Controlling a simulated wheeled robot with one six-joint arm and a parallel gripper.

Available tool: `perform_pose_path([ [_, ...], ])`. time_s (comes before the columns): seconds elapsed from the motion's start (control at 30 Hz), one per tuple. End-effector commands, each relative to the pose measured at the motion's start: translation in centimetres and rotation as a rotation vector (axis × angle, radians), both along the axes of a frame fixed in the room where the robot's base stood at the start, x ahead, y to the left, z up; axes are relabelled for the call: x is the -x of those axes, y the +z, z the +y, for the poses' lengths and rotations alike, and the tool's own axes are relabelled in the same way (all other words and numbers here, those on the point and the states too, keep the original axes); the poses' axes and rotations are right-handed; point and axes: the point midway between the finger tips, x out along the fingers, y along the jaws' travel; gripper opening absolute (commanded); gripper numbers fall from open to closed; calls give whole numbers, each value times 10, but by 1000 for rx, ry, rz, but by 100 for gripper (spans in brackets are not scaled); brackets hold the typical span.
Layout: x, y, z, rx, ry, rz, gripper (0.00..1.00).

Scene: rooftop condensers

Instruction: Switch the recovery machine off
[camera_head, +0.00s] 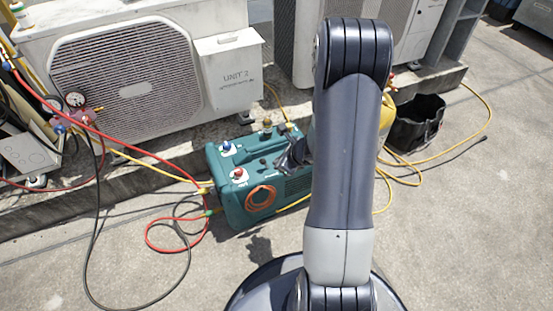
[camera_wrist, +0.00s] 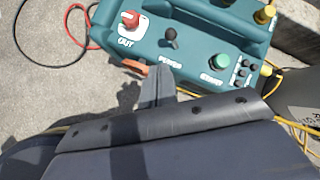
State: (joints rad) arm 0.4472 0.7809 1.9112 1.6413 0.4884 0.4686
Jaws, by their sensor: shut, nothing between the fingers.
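The teal recovery machine (camera_head: 228,195) sits on the roof floor, left of my arm in the head view. It also shows in the wrist view (camera_wrist: 200,35). Its top carries a red knob (camera_wrist: 130,19) marked OUT, a black toggle switch (camera_wrist: 172,36) and a green button (camera_wrist: 222,61). A blue knob (camera_head: 227,146) shows in the head view. My gripper (camera_head: 290,158) is shut and empty over the machine's top in the head view. In the wrist view its fingers (camera_wrist: 158,75) point toward the toggle and look apart from it. The toggle's exact tilt is hard to tell.
Red, yellow and black hoses (camera_head: 180,222) run from the machine's left across the floor. A condenser (camera_head: 130,75) marked UNIT 2 stands behind. Open concrete lies in front.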

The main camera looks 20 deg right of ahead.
Motion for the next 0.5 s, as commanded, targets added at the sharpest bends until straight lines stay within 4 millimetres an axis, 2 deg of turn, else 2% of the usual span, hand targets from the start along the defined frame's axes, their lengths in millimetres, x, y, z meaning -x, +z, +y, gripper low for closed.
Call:
perform_pose_path([
  [0.03, 6, 13, 1, 1, 0, -2, 0],
  [0.2, 20, 31, 5, 1, -1, -1, 0],
  [0.5, 28, 38, 7, 0, 0, 0, 0],
])
